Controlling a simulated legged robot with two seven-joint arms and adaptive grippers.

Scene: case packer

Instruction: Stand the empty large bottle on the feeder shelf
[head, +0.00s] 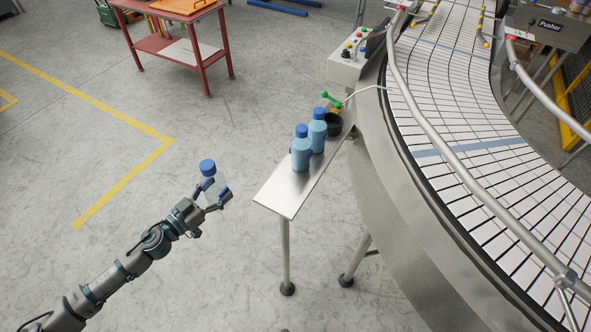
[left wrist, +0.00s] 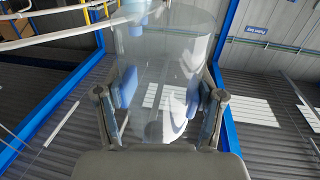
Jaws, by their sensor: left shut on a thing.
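The empty large bottle (head: 217,187) is clear with a blue cap. My left gripper (head: 213,192) is shut on it and holds it in the air, nearly upright, left of the feeder shelf. The left wrist view shows the clear bottle (left wrist: 165,70) between the blue finger pads of my left gripper (left wrist: 160,90). The feeder shelf (head: 285,196) is a narrow metal plate on legs, with its near end bare. Two blue-filled bottles with blue caps stand on it, a nearer one (head: 301,152) and a farther one (head: 317,132). My right gripper is out of view.
A dark round cup (head: 334,125) and a green-knobbed part (head: 330,100) are at the shelf's far end. The curved conveyor (head: 480,150) with its rail runs along the right. A control box (head: 353,58) stands behind. A red table (head: 175,40) is far left. The floor at left is clear.

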